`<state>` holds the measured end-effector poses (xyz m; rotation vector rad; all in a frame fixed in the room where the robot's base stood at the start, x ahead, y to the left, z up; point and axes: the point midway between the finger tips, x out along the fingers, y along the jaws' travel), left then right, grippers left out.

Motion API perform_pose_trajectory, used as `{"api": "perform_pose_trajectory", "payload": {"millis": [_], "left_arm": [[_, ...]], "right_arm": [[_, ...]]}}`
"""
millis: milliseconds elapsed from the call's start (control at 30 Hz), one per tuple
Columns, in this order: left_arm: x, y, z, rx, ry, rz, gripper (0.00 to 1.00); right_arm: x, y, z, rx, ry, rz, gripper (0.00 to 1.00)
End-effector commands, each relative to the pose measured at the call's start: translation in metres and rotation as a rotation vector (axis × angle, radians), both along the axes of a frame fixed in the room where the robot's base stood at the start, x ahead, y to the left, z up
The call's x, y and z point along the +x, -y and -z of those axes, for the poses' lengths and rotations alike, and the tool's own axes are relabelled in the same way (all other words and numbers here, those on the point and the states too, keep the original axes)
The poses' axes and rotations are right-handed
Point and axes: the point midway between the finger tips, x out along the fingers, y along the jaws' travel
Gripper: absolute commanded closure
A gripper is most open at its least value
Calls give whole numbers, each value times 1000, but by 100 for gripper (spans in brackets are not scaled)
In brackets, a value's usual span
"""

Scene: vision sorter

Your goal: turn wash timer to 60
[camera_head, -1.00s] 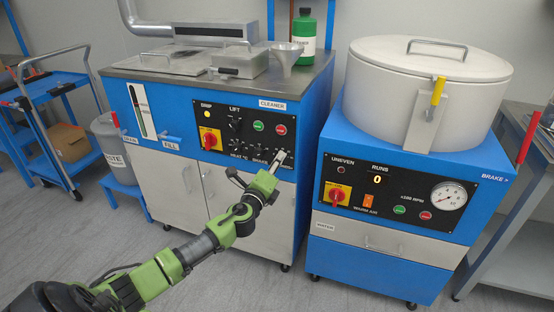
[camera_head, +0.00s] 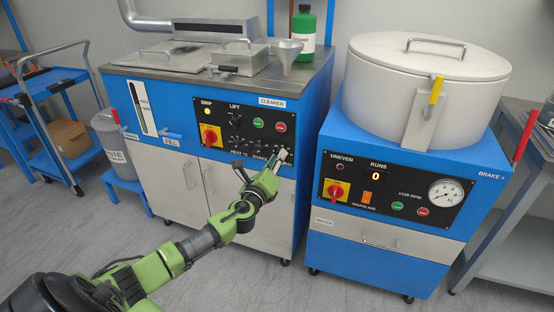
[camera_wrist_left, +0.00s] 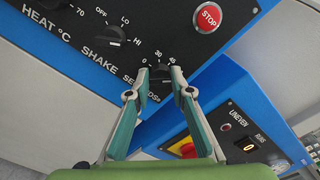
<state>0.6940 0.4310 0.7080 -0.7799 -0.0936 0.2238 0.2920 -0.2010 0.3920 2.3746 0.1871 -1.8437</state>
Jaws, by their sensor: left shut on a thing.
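The wash timer is a small dark knob (camera_wrist_left: 161,69) on the black panel of the blue cleaner. It is marked 0, 30 and 45 in the left wrist view, with a "SECONDS" label partly covered by a finger. My left gripper (camera_wrist_left: 162,74) is shut on this knob, one finger on each side. The knob's pointer and a 60 mark cannot be made out. In the head view my left gripper (camera_head: 281,158) is at the lower right of the cleaner's panel (camera_head: 222,133) and hides the knob. My right gripper is not in view.
The "SHAKE" knob (camera_wrist_left: 113,36) is close by, and the red STOP button (camera_wrist_left: 208,17) is above right. The blue spinner (camera_head: 326,155) stands right of the cleaner across a narrow gap. A cart (camera_head: 30,120) and grey bin (camera_head: 108,135) stand left.

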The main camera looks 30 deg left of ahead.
Motion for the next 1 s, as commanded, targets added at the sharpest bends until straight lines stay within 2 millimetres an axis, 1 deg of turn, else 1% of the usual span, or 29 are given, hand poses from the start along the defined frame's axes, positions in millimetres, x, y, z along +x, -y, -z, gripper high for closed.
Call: {"api": "perform_pose_trajectory", "payload": {"millis": [100, 133, 167, 200, 533, 667, 767, 1000], "left_arm": [[0, 1, 2, -2, -3, 3, 100], [0, 1, 2, -2, -3, 3, 74], [0, 1, 2, -3, -2, 3, 66], [0, 1, 2, -3, -2, 3, 62], [-1, 1, 1, -2, -1, 1, 62], [-10, 3, 1, -1, -2, 2, 62], [-25, 7, 2, -3, -3, 4, 62], [-72, 18, 3, -3, -5, 3, 62]], "right_arm": [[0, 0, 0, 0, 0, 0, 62], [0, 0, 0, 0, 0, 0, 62], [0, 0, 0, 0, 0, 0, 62], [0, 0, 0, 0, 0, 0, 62], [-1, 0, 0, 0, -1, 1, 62], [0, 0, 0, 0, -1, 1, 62], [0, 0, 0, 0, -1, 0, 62], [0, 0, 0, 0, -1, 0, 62]]}}
